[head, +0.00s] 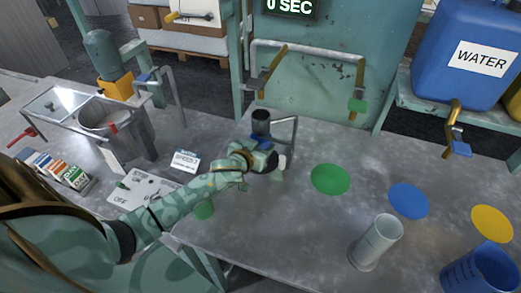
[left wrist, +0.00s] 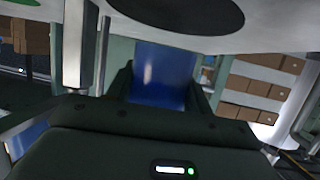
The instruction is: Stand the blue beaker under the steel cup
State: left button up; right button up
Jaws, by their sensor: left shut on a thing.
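My left gripper (head: 268,157) is shut on the blue beaker, which shows as a blue patch (head: 264,142) in the head view, mostly hidden by the gripper. In the left wrist view the beaker (left wrist: 163,72) fills the gap between the dark fingers. The exact gap between cup and beaker cannot be told. A dark round spot (left wrist: 180,12) lies on the bench past the beaker. My right gripper is not in view.
A clear cylinder (head: 374,245) and a large blue graduated vessel (head: 478,272) stand at the front right. Green (head: 330,179), blue (head: 408,201) and yellow (head: 491,223) discs mark the bench. A steel basin (head: 112,125) and a switch plate (head: 140,193) are at left.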

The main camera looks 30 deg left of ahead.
pick_arm(q)
jog(key=shift+s+f, duration=0.1)
jog(key=shift+f, duration=0.55)
jog(key=shift+d+r, duration=0.1)
jog(key=shift+r, duration=0.05)
jog(key=shift+f, duration=0.45)
jog(key=shift+s+f, duration=0.1)
jog(key=shift+s+b, duration=0.1)
jog(key=shift+b, duration=0.2)
